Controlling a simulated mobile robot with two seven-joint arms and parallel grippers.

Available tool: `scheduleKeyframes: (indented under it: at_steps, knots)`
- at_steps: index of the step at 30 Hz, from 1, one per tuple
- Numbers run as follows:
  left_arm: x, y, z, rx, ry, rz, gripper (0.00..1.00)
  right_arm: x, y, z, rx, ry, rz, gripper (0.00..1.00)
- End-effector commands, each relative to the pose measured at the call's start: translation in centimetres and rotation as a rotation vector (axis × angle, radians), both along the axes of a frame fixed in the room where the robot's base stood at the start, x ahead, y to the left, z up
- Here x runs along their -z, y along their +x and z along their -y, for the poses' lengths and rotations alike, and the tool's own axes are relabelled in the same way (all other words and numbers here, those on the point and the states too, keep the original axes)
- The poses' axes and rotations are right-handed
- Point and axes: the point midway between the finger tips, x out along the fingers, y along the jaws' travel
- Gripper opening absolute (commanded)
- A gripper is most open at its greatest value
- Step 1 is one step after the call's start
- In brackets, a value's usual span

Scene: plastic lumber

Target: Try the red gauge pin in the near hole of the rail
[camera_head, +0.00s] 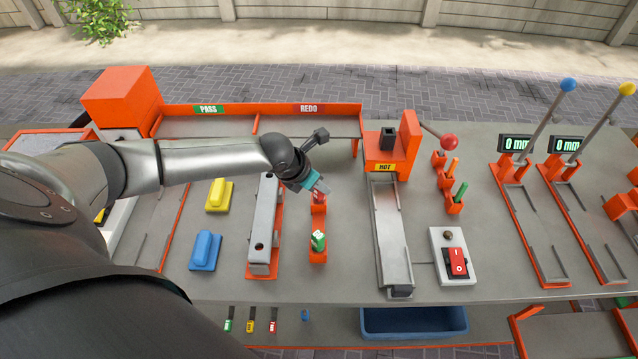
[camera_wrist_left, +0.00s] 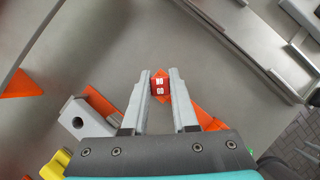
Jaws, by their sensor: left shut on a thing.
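My left gripper (camera_head: 319,188) is over the far end of the orange pin stand (camera_head: 318,222). I cannot tell whether the pin still sits in the stand. The green-marked gauge pin (camera_head: 318,240) is in the stand's near end. The grey rail (camera_head: 266,215) lies in an orange holder left of the stand, with its near hole (camera_head: 259,246) free. The rail's end also shows in the left wrist view (camera_wrist_left: 78,115). My right gripper is not in view.
A yellow block (camera_head: 219,195) and a blue block (camera_head: 205,250) lie left of the rail. A metal chute (camera_head: 390,235) and a red switch box (camera_head: 455,262) stand to the right. The PASS and REDO tray (camera_head: 260,122) is behind. Bare table lies between stand and chute.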

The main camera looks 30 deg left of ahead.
Motion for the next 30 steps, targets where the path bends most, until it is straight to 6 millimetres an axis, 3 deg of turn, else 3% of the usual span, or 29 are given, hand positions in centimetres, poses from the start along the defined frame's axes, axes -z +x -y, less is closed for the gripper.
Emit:
scheduleKeyframes:
  at_steps: [10, 11, 20, 30]
  knots:
    - [-0.02, 0.02, -0.01, 0.000, 0.000, 0.001, 0.00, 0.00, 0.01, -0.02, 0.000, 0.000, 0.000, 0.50]
    - [-0.02, 0.02, -0.01, 0.000, 0.000, 0.001, 0.29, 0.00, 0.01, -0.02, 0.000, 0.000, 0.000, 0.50]
    - [-0.02, 0.02, -0.02, 0.000, 0.000, 0.000, 0.62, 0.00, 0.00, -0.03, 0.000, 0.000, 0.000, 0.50]
    - [-0.33, -0.18, -0.06, 0.001, 0.000, 0.000, 0.62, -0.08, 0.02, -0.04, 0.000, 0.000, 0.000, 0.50]
